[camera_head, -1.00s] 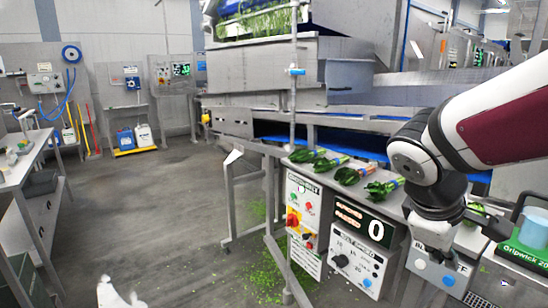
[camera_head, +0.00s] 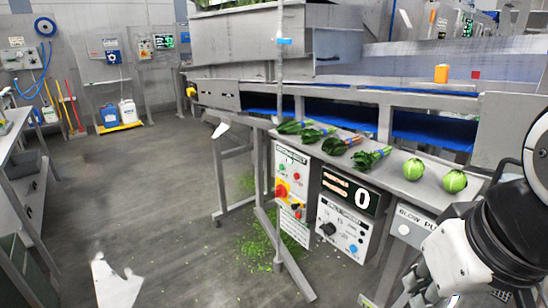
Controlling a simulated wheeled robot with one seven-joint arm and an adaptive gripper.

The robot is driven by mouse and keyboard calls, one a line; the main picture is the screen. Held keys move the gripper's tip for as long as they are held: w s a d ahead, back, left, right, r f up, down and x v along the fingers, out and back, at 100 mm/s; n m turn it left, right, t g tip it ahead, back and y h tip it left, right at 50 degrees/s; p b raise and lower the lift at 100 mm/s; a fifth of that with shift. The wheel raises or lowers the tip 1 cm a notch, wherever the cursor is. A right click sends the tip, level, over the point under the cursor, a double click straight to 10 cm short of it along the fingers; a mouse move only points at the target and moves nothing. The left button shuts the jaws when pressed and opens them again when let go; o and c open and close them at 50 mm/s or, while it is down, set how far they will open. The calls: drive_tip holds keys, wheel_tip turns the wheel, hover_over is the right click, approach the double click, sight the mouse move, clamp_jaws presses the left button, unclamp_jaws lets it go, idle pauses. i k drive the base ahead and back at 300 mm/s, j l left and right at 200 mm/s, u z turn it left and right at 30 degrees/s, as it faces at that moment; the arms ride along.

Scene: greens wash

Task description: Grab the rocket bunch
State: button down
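Several leafy green bunches lie in a row on the narrow metal ledge in front of the conveyor: one at the left end (camera_head: 295,127), a second bunch (camera_head: 318,137), a third bunch with dark leaves (camera_head: 341,146) and a fourth bunch with a blue band (camera_head: 371,158). I cannot tell which is the rocket. My gripper (camera_head: 418,292) is at the lower right, in front of and below the ledge, apart from the bunches. Its fingers are partly cut off by the frame edge, and their opening is unclear.
Two round green heads (camera_head: 413,169) (camera_head: 454,181) sit on the ledge right of the bunches. Control boxes (camera_head: 345,222) hang below the ledge. An orange container (camera_head: 441,73) stands on the conveyor frame. Green scraps (camera_head: 262,250) litter the floor. Open floor lies to the left.

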sight(311, 135)
drive_tip(key=i+j+z, duration=0.1)
drive_tip(key=i+j, duration=0.15)
drive_tip(key=i+j+z, duration=0.15)
drive_tip(key=i+j, duration=0.2)
drive_tip(key=i+j+z, duration=0.1)
drive_tip(key=i+j, duration=0.2)
drive_tip(key=i+j+z, duration=0.1)
drive_tip(key=i+j, duration=0.3)
drive_tip(key=i+j+z, duration=0.15)
drive_tip(key=i+j, duration=0.15)
drive_tip(key=i+j+z, duration=0.1)
drive_tip(key=i+j, duration=0.15)
drive_tip(key=j, duration=0.25)
drive_tip(key=i+j+z, duration=0.15)
drive_tip(key=j, duration=0.3)
drive_tip(key=i+j+z, duration=0.1)
drive_tip(key=i+j, duration=0.25)
drive_tip(key=j, duration=0.1)
